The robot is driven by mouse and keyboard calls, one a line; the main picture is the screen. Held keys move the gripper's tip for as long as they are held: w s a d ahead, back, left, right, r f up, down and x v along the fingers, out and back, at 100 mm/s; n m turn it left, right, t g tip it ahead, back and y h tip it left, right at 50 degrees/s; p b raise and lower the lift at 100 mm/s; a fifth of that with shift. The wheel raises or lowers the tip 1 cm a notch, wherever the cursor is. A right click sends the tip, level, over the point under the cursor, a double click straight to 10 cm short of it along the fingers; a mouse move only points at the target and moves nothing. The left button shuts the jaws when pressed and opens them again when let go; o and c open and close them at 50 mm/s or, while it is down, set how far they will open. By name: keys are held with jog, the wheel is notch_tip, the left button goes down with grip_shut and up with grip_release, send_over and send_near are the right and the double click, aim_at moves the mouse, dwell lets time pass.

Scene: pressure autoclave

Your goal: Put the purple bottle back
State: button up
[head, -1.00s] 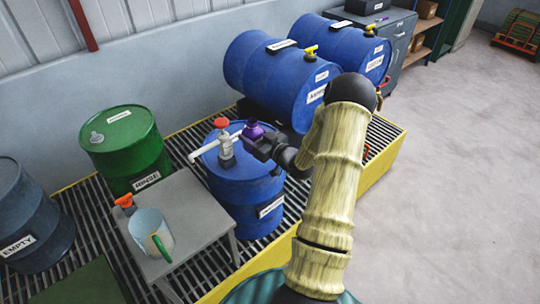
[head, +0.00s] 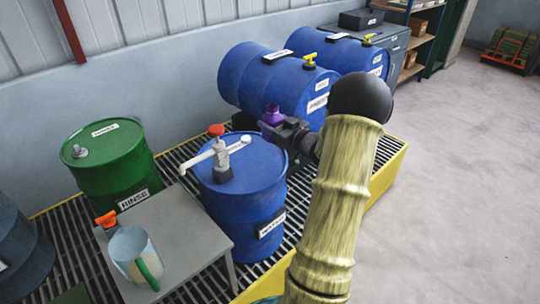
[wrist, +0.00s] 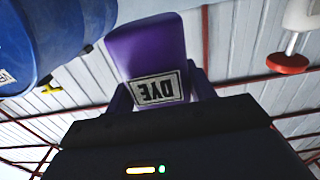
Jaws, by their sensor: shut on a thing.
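The purple bottle (head: 271,116) is held up in my gripper (head: 280,124), beyond the top right of the upright blue drum (head: 240,165) in the head view. In the wrist view the purple bottle (wrist: 150,50) fills the space between the fingers, and its white DYE label shows upside down. My gripper (wrist: 160,95) is shut on it. The bottle's base and what lies straight below it are hidden in the head view.
The upright drum carries a white pump with a red cap (head: 216,131). Two blue drums (head: 265,80) lie behind. A grey table (head: 185,225) holds a jug (head: 133,255) with a green handle. A green RINSE drum (head: 108,155) stands left. A grey cabinet (head: 395,50) stands at the back.

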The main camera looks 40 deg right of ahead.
notch_tip(320, 180, down, 5)
jog(key=shift+r, duration=0.1)
jog(key=shift+w+a+f, duration=0.1)
jog(key=shift+f, duration=0.2)
jog(key=shift+f, duration=0.1)
jog(key=shift+f+b, duration=0.35)
jog(key=shift+f, duration=1.45)
jog(key=shift+f, duration=0.15)
jog(key=o, duration=1.2)
